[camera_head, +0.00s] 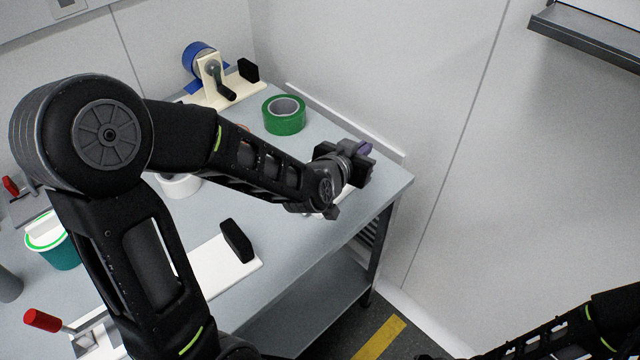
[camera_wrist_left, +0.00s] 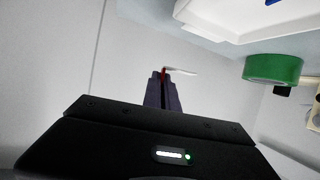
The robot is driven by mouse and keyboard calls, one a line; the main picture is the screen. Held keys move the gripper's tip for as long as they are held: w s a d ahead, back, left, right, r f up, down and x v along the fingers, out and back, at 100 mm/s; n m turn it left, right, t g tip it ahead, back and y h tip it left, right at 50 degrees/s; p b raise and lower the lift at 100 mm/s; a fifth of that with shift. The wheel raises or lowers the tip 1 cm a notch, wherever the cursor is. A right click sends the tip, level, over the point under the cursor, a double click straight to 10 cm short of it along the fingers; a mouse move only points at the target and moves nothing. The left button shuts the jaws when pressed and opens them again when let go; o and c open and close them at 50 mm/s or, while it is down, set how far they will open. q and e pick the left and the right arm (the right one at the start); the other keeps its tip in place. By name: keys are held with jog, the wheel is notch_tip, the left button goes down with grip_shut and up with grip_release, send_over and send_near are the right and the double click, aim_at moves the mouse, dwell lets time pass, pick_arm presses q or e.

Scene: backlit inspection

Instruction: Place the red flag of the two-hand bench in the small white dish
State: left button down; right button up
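My left gripper (camera_head: 364,150) is past the right part of the bench top, its purple fingers pointing away from the arm. In the left wrist view the fingers (camera_wrist_left: 163,88) are close together, with a narrow red piece, seemingly the red flag (camera_wrist_left: 164,72), between their tips. A thin white piece sticks out beside it. A white shallow tray or dish (camera_wrist_left: 228,33) with a blue thing in it shows at the top of that view, apart from the fingertips. In the head view my left arm mostly hides that spot.
A green tape roll (camera_head: 284,115) and a tape dispenser (camera_head: 212,82) stand at the back of the bench (camera_head: 290,225). A white ring-like thing (camera_head: 181,186), a green-rimmed cup (camera_head: 60,250) and red-handled clamps (camera_head: 42,320) are further left. A wall rises behind the bench.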

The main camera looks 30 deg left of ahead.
pick_arm(q)
jog(key=shift+a+r+m+h, duration=0.5)
jog(key=shift+a+r, duration=0.3)
jog(key=shift+r, duration=0.05)
jog(key=shift+m+g+h, duration=0.3)
jog(key=shift+m+h, duration=0.5)
jog(key=shift+h, duration=0.1)
jog(key=s+a, duration=0.2)
jog(key=a, duration=0.1)
jog(key=shift+a, duration=0.25)
notch_tip(320, 180, down, 6)
jog(key=shift+r+b, duration=0.2)
jog(key=shift+b, duration=0.1)
jog(key=shift+f, duration=0.2)
